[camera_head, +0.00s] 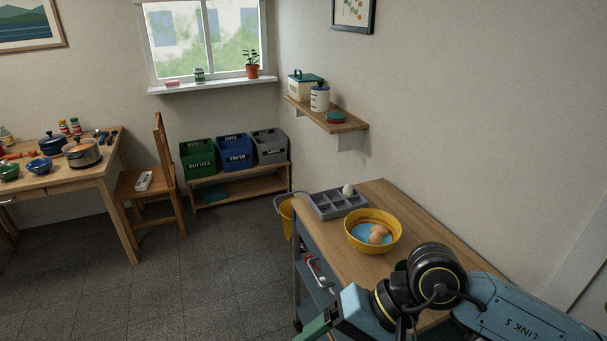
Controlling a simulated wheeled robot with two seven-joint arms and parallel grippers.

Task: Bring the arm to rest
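My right arm comes in from the lower right, over the near end of the wooden-topped cart (398,199). It bends at a dark joint and runs down to the left, past the cart's front side. A green part shows at its lower end, at the bottom edge of the picture. The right gripper's fingers do not show. My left arm and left gripper are out of view.
Green, blue and grey bins (234,153) stand on a low rack. A chair (163,186) and a table (70,180) with pots are at the left. The middle floor is clear.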

